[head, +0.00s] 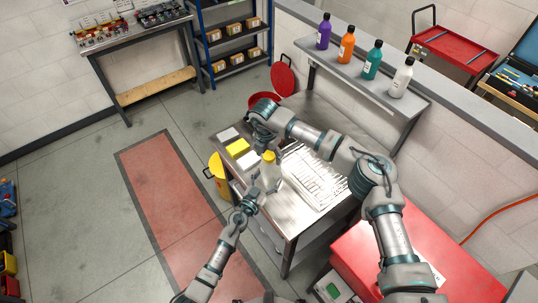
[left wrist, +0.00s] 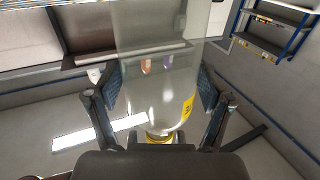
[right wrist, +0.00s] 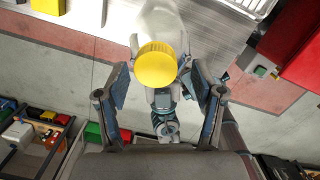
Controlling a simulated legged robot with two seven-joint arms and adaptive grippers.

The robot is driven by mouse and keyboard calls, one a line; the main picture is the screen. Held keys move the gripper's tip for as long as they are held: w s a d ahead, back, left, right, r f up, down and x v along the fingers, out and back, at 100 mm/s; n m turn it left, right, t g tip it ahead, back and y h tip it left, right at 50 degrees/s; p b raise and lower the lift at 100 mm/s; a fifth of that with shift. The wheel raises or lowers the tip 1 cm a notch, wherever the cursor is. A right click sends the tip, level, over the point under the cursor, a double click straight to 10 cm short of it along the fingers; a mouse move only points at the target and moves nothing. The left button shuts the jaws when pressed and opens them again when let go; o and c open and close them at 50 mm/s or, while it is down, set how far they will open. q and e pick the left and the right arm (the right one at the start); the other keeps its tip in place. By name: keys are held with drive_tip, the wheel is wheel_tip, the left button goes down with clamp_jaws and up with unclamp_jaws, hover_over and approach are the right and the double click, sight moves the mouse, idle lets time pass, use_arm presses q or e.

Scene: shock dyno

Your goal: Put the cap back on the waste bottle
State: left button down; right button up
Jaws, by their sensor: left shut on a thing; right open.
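The waste bottle (head: 271,177) is a translucent whitish bottle with a yellow label. It stands roughly upright above the near side of the bench. My left gripper (head: 262,190) is shut on its body, and the bottle fills the space between the fingers in the left wrist view (left wrist: 150,90). The yellow cap (right wrist: 156,64) sits over the bottle's mouth; I cannot tell how tightly it is seated. My right gripper (right wrist: 160,85) is open, with its fingers on either side of the cap and apart from it.
The steel bench (head: 301,240) carries a wire rack (head: 312,178) and a yellow block (head: 238,148). A yellow bin (head: 217,170) stands at its left side. A shelf behind the bench holds several coloured bottles. A red cabinet (head: 350,262) is at the right.

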drive_tip(key=r, duration=0.4)
drive_tip(key=shift+s+a, duration=0.15)
drive_tip(key=shift+s, duration=0.05)
drive_tip(key=shift+c, duration=0.4)
drive_tip(key=shift+r+n, duration=0.1)
drive_tip(key=shift+n, duration=0.5)
drive_tip(key=n, duration=0.3)
drive_tip(key=r+n, duration=0.1)
drive_tip(key=n, duration=0.2)
drive_tip(key=shift+w+a, duration=0.1)
drive_tip(key=n, duration=0.4)
drive_tip(key=shift+a+r+n, duration=0.1)
drive_tip(key=shift+r+n, duration=0.25)
drive_tip(key=shift+n, duration=0.05)
drive_tip(key=n, duration=0.4)
drive_tip(key=shift+w+r+n, duration=0.1)
drive_tip(key=shift+r+n, duration=0.25)
drive_tip(key=shift+n, duration=0.05)
drive_tip(key=n, duration=0.3)
drive_tip(key=r+n, duration=0.1)
drive_tip(key=n, duration=0.1)
drive_tip(key=shift+a+n, duration=0.1)
drive_tip(key=shift+n, duration=0.3)
